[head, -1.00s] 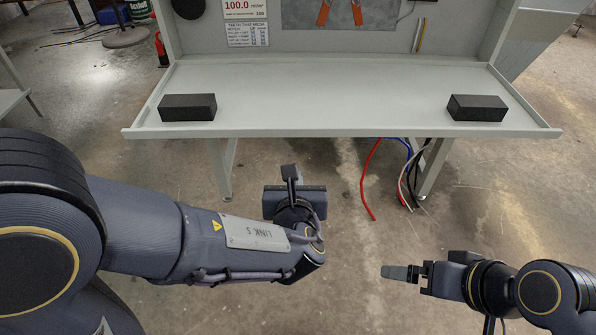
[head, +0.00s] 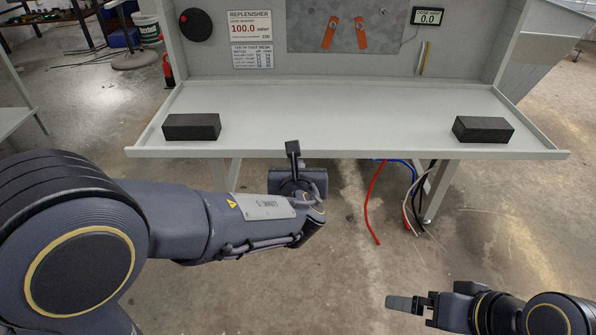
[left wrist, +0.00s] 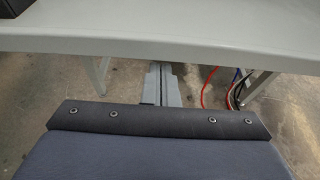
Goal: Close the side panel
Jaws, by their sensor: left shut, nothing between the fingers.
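A grey panel (head: 556,50) slants outward at the right side of the grey workstation; I cannot tell for certain whether it is the side panel. My left gripper (head: 293,148) is shut and empty, in front of the bench's front edge and left of its middle. In the left wrist view its fingers (left wrist: 161,84) show just below the bench edge, touching nothing visible. My right gripper (head: 400,303) is low at the right, well apart from the bench. It shows side-on, so its opening is unclear.
The bench top (head: 330,118) has a raised rim and carries a black block at left (head: 191,127) and another at right (head: 483,130). Red, blue and dark cables (head: 375,205) hang under it. A board with orange-red handles (head: 345,33) is behind. Floor in front is clear.

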